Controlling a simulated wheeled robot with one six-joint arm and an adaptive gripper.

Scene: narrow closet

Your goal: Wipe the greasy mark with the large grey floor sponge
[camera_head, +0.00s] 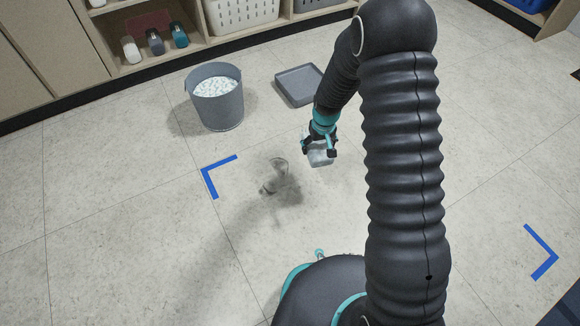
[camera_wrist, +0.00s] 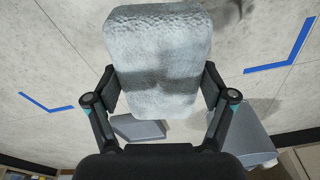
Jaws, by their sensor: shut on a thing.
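My gripper (camera_head: 319,142) is shut on a large grey floor sponge (camera_head: 320,158). In the wrist view the sponge (camera_wrist: 157,60) is a pale grey rounded block between both fingers. The greasy mark (camera_head: 272,184) is a dark smudge on the floor, left of the sponge and a little nearer my base in the head view. A shadow lies around it, so its full edge is hard to tell. The sponge is low over the floor beside the mark; I cannot tell whether it touches the floor.
A grey bucket (camera_head: 217,112) with whitish contents stands behind and left of the mark. A shallow grey tray (camera_head: 300,97) lies farther back. Blue corner tapes (camera_head: 207,179) and (camera_head: 545,251) are on the floor. Shelves (camera_head: 190,50) line the back. Floor between is clear.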

